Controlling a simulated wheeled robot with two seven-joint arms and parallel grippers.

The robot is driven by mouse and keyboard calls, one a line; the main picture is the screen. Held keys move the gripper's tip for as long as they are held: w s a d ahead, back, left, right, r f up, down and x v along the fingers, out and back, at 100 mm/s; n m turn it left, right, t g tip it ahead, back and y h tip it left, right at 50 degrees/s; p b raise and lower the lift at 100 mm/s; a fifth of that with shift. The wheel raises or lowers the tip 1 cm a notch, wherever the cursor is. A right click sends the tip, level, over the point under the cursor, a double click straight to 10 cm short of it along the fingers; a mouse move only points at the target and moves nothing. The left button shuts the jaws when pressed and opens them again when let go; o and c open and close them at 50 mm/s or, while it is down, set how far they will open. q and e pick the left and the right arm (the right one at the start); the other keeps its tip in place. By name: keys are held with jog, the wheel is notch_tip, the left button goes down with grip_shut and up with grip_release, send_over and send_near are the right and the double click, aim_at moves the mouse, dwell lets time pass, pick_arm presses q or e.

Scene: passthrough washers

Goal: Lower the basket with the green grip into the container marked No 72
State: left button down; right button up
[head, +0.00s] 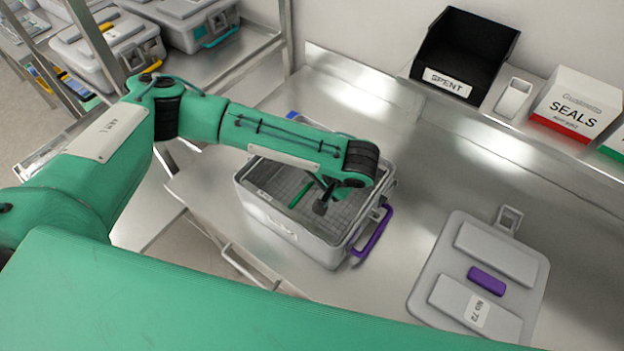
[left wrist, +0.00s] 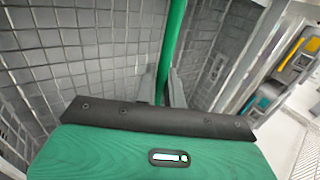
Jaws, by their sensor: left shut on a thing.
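The wire-mesh basket (head: 349,207) sits within the opening of a grey container (head: 285,233) with a purple handle. Its rim shows close to the container's rim; how deep it sits is hard to tell. The container's front label is too small to read. The basket's green grip (head: 300,194) also shows as a green bar in the left wrist view (left wrist: 173,45). My left gripper (head: 322,206) points down over the basket and is shut on this grip; the fingers (left wrist: 160,88) are partly hidden. My right gripper is not in view.
A grey lid (head: 535,283) marked No 72, with a purple grip, lies on the metal bench right of the container. A black SPENT bin (head: 466,50), a small white holder (head: 513,97) and a SEALS box (head: 578,103) stand on the back ledge. Grey cases (head: 108,52) fill the left rack.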

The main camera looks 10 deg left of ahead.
aim_at(312, 198)
pick_arm(q)
jog(key=shift+f+b, duration=1.15)
jog(key=shift+f, duration=2.2)
dwell(1.3)
dwell(0.3)
jog(key=c, duration=1)
grip_release()
jog(key=shift+s, duration=0.1)
jog(key=shift+o, duration=0.4)
jog(key=shift+s+f, duration=0.1)
jog(key=shift+f, duration=0.05)
jog(key=shift+c, duration=0.2)
jog(key=shift+c, duration=0.2)
jog(key=shift+o, duration=0.4)
jog(key=shift+r+p, duration=3.65)
jog(key=shift+p, duration=0.2)
jog(key=shift+w, duration=0.2)
